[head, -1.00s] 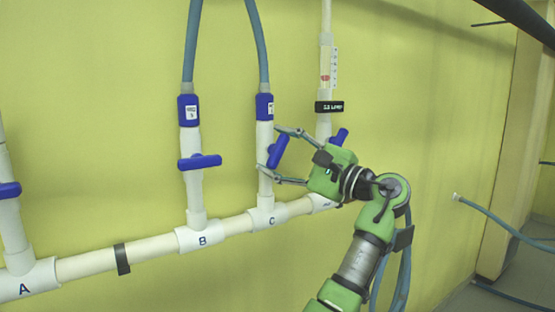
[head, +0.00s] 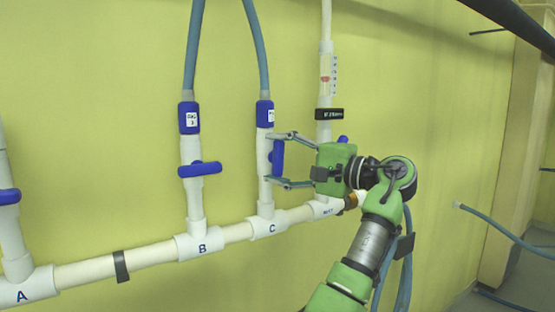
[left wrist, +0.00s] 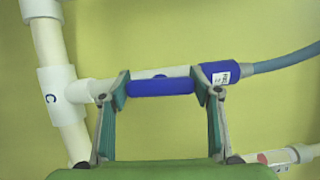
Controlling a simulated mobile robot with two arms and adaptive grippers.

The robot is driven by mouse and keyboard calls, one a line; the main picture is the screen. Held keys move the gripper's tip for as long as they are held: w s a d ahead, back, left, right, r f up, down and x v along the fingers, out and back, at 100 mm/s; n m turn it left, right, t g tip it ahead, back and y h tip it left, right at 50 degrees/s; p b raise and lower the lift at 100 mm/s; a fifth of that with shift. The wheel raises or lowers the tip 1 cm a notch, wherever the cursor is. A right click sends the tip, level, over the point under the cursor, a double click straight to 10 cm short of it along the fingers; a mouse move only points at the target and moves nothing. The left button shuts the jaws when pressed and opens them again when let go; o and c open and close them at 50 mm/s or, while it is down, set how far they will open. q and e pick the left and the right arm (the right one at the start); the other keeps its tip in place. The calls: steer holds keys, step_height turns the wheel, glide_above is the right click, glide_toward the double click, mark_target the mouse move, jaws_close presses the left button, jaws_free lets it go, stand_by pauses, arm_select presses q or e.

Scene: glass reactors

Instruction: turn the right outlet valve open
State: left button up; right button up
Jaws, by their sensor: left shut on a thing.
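The blue handle (head: 278,158) of the right outlet valve sits on white pipe C, below the right blue hose fitting (head: 265,114). The handle stands upright, in line with its pipe. My left gripper (head: 268,158) comes from the right, with one finger at the handle's upper end and one at its lower end. The left wrist view shows the blue handle (left wrist: 160,88) lying along the pipe, with the fingers of my left gripper (left wrist: 166,89) shut on its two ends. My right gripper is not in view.
Valve B's blue handle (head: 200,169) lies across its pipe on the left. Another blue handle (head: 9,196) is at branch A. A white manifold pipe (head: 90,272) runs below. The inlet pipe with a flow meter (head: 326,78) stands behind my gripper. A hose (head: 497,226) hangs right.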

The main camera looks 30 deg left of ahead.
arm_select(q)
steer(key=o, duration=1.1)
steer(key=d, duration=1.2)
steer(key=shift+f, duration=0.2)
